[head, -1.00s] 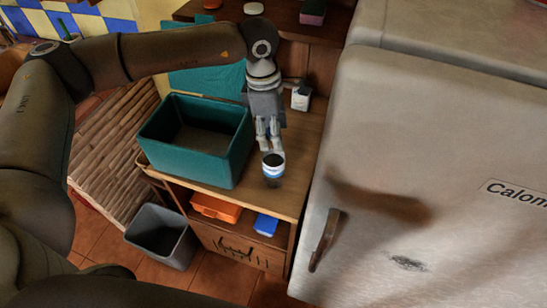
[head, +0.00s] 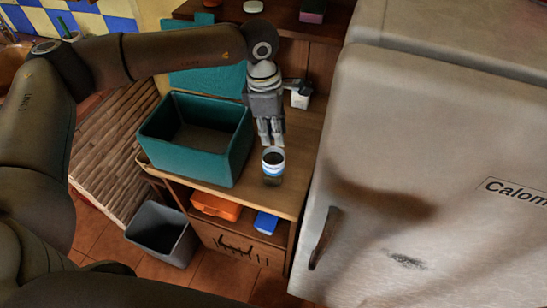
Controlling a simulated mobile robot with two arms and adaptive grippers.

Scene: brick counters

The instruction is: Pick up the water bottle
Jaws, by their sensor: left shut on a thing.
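The water bottle (head: 273,164) is a small cylinder with a dark top, a white and blue band and a clear-looking lower part. It is at the right front of the wooden cabinet top, right of a teal bin. My left gripper (head: 270,142) points down at it from behind and is shut on it near its upper end. The fingertips are partly hard to make out against the bottle. Whether the bottle's base clears the wood cannot be told for sure. My right gripper is out of view.
The teal bin (head: 158,154) stands open and close on the left. A fridge (head: 390,150) rises close on the right. A small white container (head: 300,98) is behind the gripper. Orange (head: 216,207) and blue (head: 266,223) boxes sit on the shelf below. A grey bin (head: 160,240) is on the floor.

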